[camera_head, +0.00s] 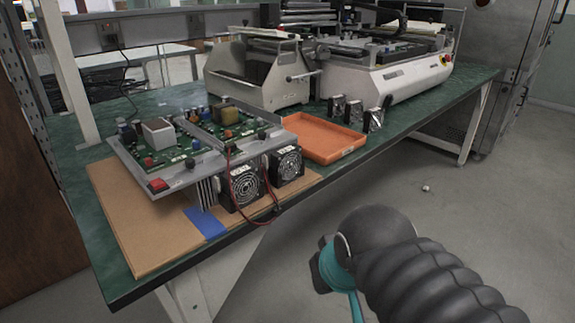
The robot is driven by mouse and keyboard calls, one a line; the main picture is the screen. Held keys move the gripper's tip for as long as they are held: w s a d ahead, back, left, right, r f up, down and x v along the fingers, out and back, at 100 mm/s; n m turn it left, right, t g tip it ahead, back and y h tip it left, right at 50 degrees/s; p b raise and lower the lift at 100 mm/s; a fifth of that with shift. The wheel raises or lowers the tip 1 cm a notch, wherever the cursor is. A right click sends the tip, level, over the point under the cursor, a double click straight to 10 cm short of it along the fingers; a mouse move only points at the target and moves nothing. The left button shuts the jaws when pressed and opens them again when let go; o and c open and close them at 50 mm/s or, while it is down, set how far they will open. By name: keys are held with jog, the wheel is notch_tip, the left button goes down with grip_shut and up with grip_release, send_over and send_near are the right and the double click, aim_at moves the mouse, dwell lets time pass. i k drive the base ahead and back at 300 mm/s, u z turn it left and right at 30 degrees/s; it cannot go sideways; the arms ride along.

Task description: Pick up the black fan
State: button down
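Two black fans with pale round centres are side by side at the front edge of a circuit-board assembly (160,170) on the workbench. The left black fan (243,184) is nearer, and the right black fan (286,164) is beside it. Red and black wires run in front of them. I cannot tell which one the task means. My arm comes in from the lower right. Its end, with my gripper (326,270), is beyond the bench's front edge, to the lower right of the fans and apart from them. The fingers are mostly hidden, and no held object shows.
The assembly rests on a brown board (135,225) with blue tape (205,223). An orange tray (322,136) lies right of the fans. Machines (260,75) fill the back of the green bench (420,110). Open floor lies right.

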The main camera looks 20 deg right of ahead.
aim_at(278, 156)
jog(key=u, duration=2.05)
jog(key=k, duration=0.8)
jog(key=z, duration=1.15)
jog(key=i, duration=0.5)
jog(key=u, duration=1.15)
jog(key=k, duration=0.7)
jog(key=z, duration=0.6)
